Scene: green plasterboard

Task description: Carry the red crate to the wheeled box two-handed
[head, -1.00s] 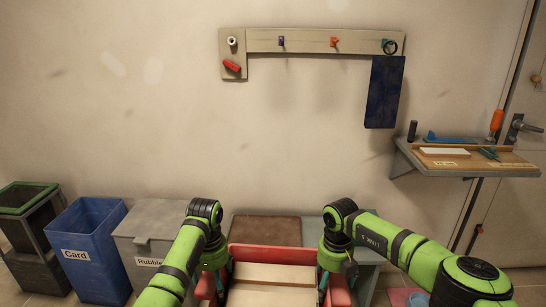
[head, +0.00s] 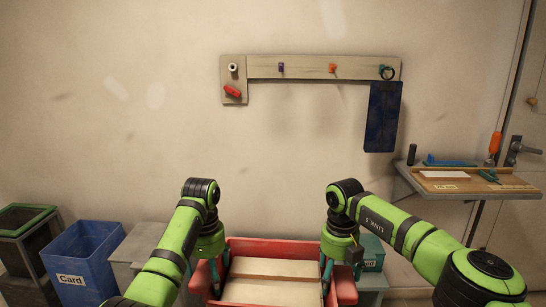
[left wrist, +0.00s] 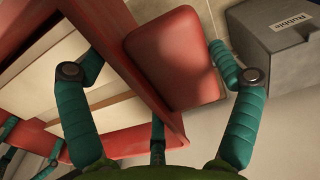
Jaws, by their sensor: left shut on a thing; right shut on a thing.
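The red crate (head: 277,245) is in the lower middle of the head view, with pale boards (head: 270,268) inside it. My left gripper (head: 215,278) is shut on its left side and my right gripper (head: 328,272) on its right side. In the left wrist view, teal fingers (left wrist: 165,75) lie on both sides of a red flap-like part of the crate (left wrist: 175,60). A teal box (head: 372,252) shows behind the crate at right. I cannot tell whether it is the wheeled box, as the crate and right arm hide much there.
A dark bin with a green rim (head: 25,220) is at far left. A wall shelf (head: 470,185) with tools juts out at right. A peg rail (head: 320,67) hangs above.

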